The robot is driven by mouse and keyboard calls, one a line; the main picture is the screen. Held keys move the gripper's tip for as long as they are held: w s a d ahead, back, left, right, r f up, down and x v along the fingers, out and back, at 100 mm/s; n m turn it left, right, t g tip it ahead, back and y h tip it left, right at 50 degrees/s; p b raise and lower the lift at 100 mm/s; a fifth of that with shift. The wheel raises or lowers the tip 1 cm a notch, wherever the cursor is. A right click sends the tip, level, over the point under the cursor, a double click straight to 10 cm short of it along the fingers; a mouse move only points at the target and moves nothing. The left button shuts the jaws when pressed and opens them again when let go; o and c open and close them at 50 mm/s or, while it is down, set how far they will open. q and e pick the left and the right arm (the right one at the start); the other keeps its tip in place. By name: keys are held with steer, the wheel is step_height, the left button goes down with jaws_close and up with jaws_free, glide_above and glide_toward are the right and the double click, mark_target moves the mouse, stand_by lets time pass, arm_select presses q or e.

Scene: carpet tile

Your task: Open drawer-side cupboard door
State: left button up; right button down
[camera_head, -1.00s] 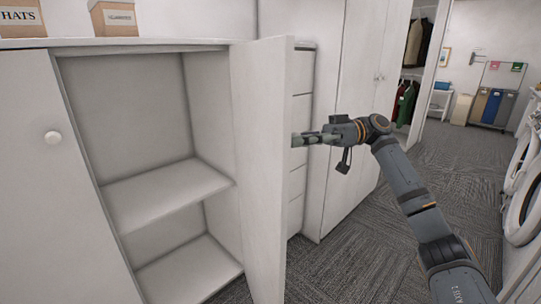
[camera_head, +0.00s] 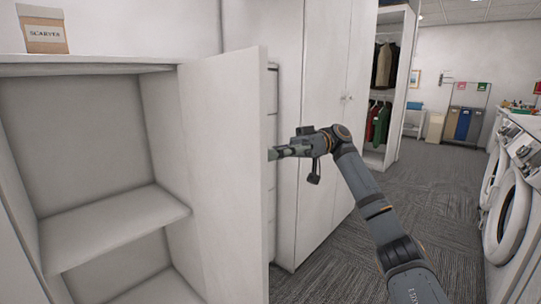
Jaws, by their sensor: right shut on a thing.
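The white cupboard door (camera_head: 226,190) stands wide open, sticking out towards me from the right side of the cupboard. The open cupboard (camera_head: 100,130) shows bare inside, with one middle shelf (camera_head: 115,228). My right gripper (camera_head: 274,153) is at the door's outer side, just past its free edge. It is shut on the door's knob, which is mostly hidden by the fingers and the door edge. My left gripper is not in view.
A drawer stack (camera_head: 271,120) is partly hidden behind the door. A tall white wardrobe (camera_head: 320,110) stands beyond it. Washing machines (camera_head: 508,205) line the right side. Carpet floor (camera_head: 440,200) is clear between them. A scarves box (camera_head: 45,35) sits on the cupboard top.

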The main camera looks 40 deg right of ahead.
steer(key=c, duration=1)
jaws_free()
steer(key=shift+a, duration=0.1)
steer(key=shift+o, duration=0.2)
steer(key=d, duration=0.7)
steer(key=shift+s+d, duration=0.25)
